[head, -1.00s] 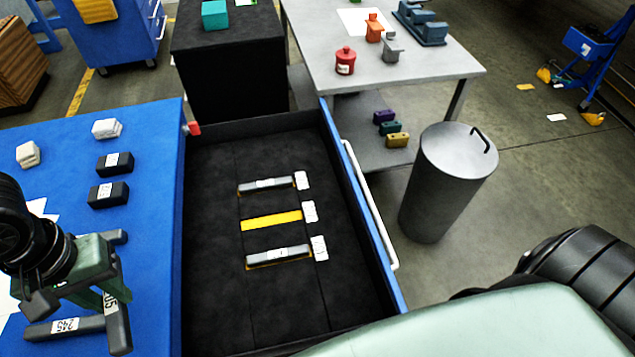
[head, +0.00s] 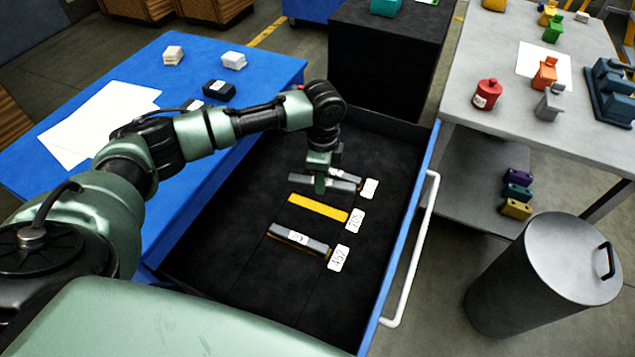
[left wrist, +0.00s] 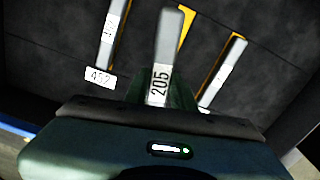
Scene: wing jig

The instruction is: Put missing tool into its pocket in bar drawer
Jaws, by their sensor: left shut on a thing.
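My left gripper (head: 320,180) is over the open drawer, shut on a grey bar (head: 303,184). In the left wrist view this held bar (left wrist: 168,40) shows a 205 label. It appears raised above the drawer floor. The empty yellow pocket (head: 318,208) lies in the black drawer between two seated grey bars, with a white tag (head: 355,220) at its right end. In the head view the held bar is beyond this pocket, near the far bar (head: 347,177). In the wrist view it partly covers the yellow pocket (left wrist: 186,25). My right gripper is not in view.
The near bar (head: 290,238) sits in its pocket beside a white tag (head: 338,258). The drawer's blue front wall with its white handle (head: 410,270) bounds the right side. A blue table (head: 185,75) stands left. A grey bin (head: 545,270) stands outside the drawer.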

